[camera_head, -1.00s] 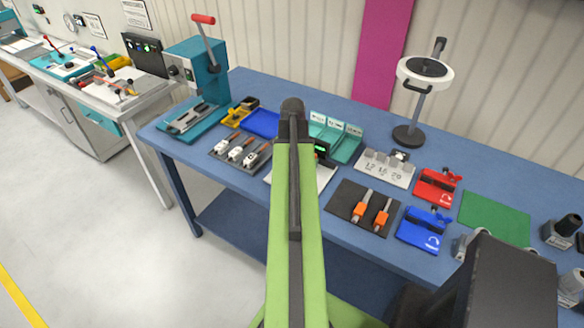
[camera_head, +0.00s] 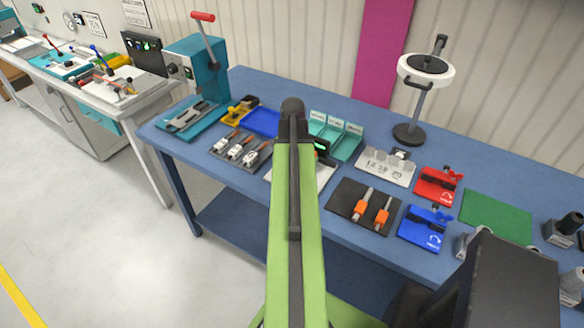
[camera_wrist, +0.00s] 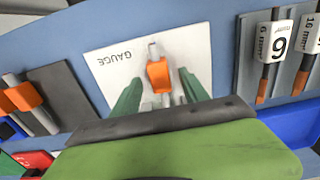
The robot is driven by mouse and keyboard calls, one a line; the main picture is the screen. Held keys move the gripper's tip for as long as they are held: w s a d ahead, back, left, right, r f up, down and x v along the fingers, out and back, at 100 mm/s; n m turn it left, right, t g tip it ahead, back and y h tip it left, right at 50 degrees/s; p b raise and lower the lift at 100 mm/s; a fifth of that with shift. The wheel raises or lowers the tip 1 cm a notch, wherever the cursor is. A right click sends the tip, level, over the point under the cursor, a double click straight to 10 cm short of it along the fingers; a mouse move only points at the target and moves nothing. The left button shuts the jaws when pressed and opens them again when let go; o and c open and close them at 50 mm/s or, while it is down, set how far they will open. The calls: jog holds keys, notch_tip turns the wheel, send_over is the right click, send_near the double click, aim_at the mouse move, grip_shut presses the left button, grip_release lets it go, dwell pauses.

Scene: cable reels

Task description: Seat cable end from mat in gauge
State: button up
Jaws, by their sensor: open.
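The white gauge plate (camera_wrist: 112,58), lettered GAUGE, lies on the blue bench; in the head view (camera_head: 325,175) my arm mostly covers it. A cable end with an orange sleeve (camera_wrist: 159,76) and pale tip is at the gauge, pointing away from my wrist. My gripper (camera_wrist: 160,92) is open, its green fingers on either side of the sleeve with gaps showing. Whether the cable end is fully seated cannot be told. The dark mat (camera_head: 342,196) holds two more orange-sleeved cable ends (camera_head: 361,205) (camera_head: 382,214); part of the mat also shows in the wrist view (camera_wrist: 62,92).
A dark rack (camera_head: 222,150) of labelled tools lies left of the gauge, with a blue tray (camera_head: 262,123) behind. Teal bins (camera_head: 345,145) stand behind the gauge. A grey numbered block (camera_head: 385,168), red fixture (camera_head: 437,187) and blue fixture (camera_head: 423,230) are to the right.

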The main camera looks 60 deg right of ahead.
notch_tip(320, 180, up, 17)
jog(key=p, duration=1.7)
jog(key=shift+r, duration=0.15)
